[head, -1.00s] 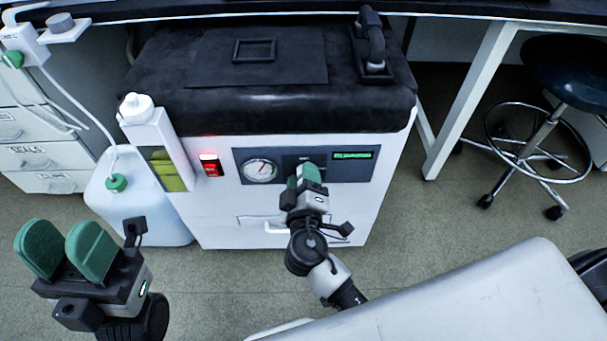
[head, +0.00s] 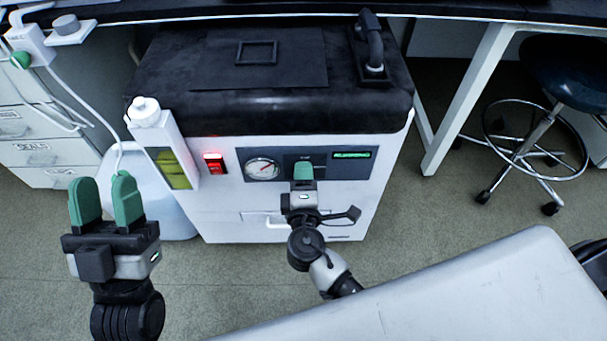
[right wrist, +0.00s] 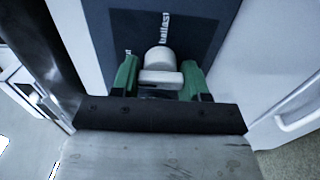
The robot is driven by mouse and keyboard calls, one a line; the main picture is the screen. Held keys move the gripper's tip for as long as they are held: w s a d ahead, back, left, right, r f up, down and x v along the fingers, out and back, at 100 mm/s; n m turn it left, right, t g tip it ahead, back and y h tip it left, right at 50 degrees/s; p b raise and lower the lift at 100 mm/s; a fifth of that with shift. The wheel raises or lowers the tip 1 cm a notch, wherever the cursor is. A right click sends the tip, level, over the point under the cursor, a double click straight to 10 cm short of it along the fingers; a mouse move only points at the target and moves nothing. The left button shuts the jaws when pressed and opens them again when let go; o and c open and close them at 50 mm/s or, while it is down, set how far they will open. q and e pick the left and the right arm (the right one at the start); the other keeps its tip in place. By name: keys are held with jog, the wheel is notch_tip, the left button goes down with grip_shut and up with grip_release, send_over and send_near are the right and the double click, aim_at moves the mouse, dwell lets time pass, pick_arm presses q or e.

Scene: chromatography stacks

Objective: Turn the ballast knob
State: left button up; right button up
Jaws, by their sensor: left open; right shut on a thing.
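The ballast knob (right wrist: 160,62) is a pale round knob with a bar-like grip, on the dark panel under the word "ballast" in the right wrist view. My right gripper (right wrist: 160,80) is shut on it, one green finger on each side. In the head view my right gripper (head: 303,172) is at the pump's front panel (head: 325,157) and hides the knob. My left gripper (head: 106,203) is open and empty, fingers up, in front of the pump's left side.
The white pump cabinet (head: 225,215) has a black top, a round gauge (head: 262,168), a lit red switch (head: 215,163) and a green display (head: 352,155). A plastic container (head: 160,205) stands to its left. A stool (head: 545,120) is at right.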

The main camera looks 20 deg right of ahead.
pick_arm(q)
jog(key=shift+w, duration=0.1)
dwell(0.3)
pick_arm(e)
jog(key=o, duration=0.9)
jog(key=shift+s, duration=0.1)
pick_arm(q)
jog(key=shift+w+f+g+y+p, duration=0.4)
jog(key=shift+w+f+g+y, duration=0.1)
jog(key=shift+w+f+g, duration=0.4)
pick_arm(e)
jog(key=v, duration=1)
jog(key=shift+s+a, duration=0.15)
jog(key=shift+s, duration=0.2)
pick_arm(q)
jog(key=shift+s+d, duration=0.1)
